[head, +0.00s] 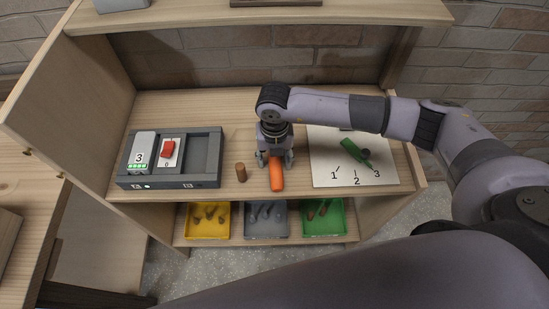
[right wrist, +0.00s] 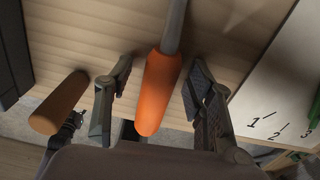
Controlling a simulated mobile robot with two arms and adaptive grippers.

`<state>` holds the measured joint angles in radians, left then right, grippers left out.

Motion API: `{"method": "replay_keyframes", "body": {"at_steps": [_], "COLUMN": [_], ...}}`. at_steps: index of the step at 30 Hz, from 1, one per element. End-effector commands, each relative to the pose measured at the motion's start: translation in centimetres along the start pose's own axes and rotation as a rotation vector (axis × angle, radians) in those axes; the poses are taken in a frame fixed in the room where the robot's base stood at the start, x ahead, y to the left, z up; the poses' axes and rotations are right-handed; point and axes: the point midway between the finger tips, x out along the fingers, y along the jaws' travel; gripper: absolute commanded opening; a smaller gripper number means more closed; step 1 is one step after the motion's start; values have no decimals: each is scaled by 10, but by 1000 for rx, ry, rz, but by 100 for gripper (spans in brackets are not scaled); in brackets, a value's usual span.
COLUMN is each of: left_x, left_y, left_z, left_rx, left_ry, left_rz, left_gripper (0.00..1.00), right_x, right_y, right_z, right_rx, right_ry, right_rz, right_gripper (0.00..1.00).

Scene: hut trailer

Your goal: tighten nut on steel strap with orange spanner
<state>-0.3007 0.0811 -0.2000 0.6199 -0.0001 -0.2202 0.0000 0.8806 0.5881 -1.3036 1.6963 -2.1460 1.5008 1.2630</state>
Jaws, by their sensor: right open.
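The orange spanner (head: 277,178) lies on the shelf top; its orange handle (right wrist: 157,92) and grey shaft show in the right wrist view. My right gripper (head: 275,160) is above the handle, with its fingers (right wrist: 160,98) apart on either side of it. It is open and not closed on the handle. The head of the spanner is hidden under my gripper in the head view and out of frame in the right wrist view. I cannot make out a steel strap or a nut. My left gripper is not in view.
A dark tray (head: 201,181) with a white box and red switch is farther left. A white board (head: 322,148) numbered 1 to 3, with a green lever (head: 351,149), is right. Yellow, grey and green bins (head: 335,235) sit below.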

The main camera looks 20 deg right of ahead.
Motion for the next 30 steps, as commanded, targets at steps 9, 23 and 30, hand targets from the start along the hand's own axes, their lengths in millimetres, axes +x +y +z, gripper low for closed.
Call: {"method": "replay_keyframes", "body": {"at_steps": [9, 23, 30], "left_x": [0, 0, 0], "left_y": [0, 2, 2], "left_z": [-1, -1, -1], "left_rx": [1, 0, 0], "left_ry": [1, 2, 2], "left_rz": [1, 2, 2], "left_gripper": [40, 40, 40], "right_x": [0, 0, -1], "right_y": [0, 0, 0], "right_z": [0, 0, 0], "right_rx": [0, 0, 0], "right_ry": [0, 0, 0], "right_rz": [0, 0, 0], "right_gripper": [36, 6, 0]}}
